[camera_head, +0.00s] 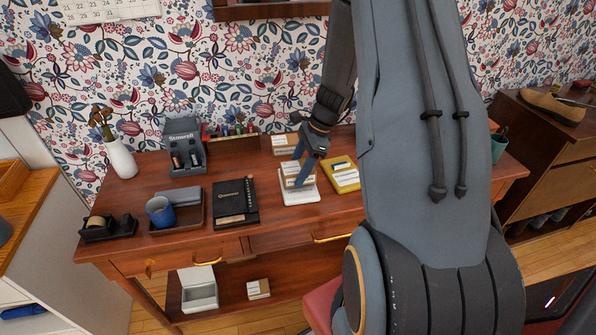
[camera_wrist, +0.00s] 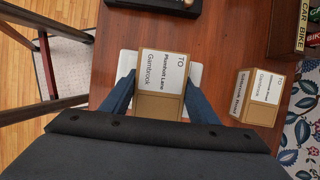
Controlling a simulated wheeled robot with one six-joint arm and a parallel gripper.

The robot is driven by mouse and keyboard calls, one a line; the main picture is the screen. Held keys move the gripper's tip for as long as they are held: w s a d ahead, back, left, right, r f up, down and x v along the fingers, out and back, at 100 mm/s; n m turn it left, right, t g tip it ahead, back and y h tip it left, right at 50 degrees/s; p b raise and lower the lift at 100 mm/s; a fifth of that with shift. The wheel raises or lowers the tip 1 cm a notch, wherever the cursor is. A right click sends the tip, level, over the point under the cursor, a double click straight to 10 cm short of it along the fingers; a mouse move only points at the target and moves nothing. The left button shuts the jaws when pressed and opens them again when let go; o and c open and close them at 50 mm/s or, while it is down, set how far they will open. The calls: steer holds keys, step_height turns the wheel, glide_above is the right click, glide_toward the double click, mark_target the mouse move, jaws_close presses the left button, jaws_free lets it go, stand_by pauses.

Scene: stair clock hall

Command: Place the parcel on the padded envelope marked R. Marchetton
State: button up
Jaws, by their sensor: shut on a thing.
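My gripper (camera_head: 298,178) is shut on a small brown parcel (camera_wrist: 160,92) with a white label; in the wrist view the label reads "TO", "Plumhat Lane" and "Gambrook". The parcel is between the fingers over a white square plate (camera_head: 300,198), whose corners show around it in the wrist view (camera_wrist: 128,62). I cannot tell whether the parcel touches the plate. A yellow envelope-like item (camera_head: 345,183) with a white label lies on the desk just right of the plate, partly beside my arm. Its lettering is too small to read. It does not show in the wrist view.
Another labelled box (camera_head: 285,144) stands behind, also in the wrist view (camera_wrist: 262,97). A black notebook (camera_head: 235,203), a tray with a blue mug (camera_head: 160,210), a tape dispenser (camera_head: 108,229) and a grey stamp stand (camera_head: 184,147) fill the desk's left. The lower shelf holds a white box (camera_head: 199,292).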

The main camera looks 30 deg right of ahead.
steer(key=shift+f, duration=0.55)
steer(key=shift+f, duration=0.15)
steer(key=o, duration=1.2)
steer(key=shift+c, duration=0.2)
